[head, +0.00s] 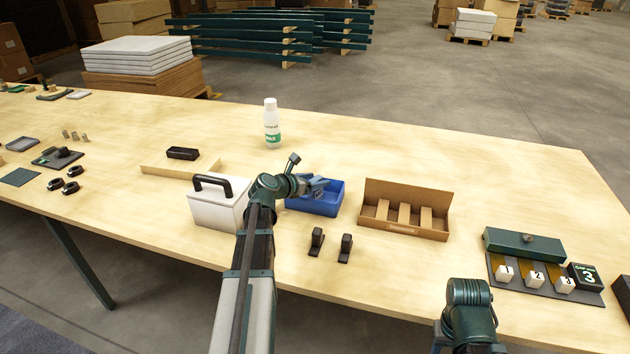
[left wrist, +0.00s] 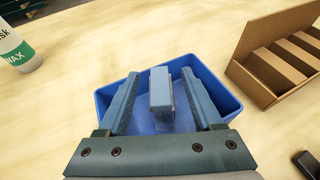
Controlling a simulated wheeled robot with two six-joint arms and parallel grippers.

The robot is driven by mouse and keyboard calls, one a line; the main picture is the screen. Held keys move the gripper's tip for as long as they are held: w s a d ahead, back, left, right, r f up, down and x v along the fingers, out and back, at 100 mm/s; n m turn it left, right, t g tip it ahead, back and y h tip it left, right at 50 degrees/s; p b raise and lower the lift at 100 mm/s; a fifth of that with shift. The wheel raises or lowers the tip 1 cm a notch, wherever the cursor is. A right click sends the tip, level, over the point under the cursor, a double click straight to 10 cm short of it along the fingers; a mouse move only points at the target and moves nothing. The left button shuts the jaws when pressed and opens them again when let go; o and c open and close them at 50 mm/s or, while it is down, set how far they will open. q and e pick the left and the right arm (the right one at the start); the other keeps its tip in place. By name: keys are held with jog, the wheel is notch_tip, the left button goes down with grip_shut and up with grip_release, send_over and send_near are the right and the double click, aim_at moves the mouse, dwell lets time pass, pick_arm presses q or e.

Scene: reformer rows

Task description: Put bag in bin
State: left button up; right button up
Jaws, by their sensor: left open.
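A blue open bin (head: 325,207) stands on the table in front of my left arm; it fills the middle of the left wrist view (left wrist: 220,90). My left gripper (head: 318,185) is over the bin, its two fingers apart and reaching down into it. Between the fingers (left wrist: 162,100) is a small grey-blue piece (left wrist: 160,88) with a paler lower part, which looks like the bag. It appears inside the bin with a gap to each finger; whether it rests on the floor is unclear. My right arm shows at the bottom right, but its gripper is not visible.
A white box with a black handle (head: 215,210) stands left of the bin. A cardboard divider box (head: 405,229) is to the right. A white bottle (head: 271,124) stands behind. Two small black pieces (head: 317,241) (head: 345,248) are in front. The back right tabletop is clear.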

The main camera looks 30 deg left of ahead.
pick_arm(q)
jog(key=p+v, duration=0.4)
jog(key=v, duration=0.8)
jog(key=shift+p, duration=0.3)
jog(key=shift+r, duration=0.15)
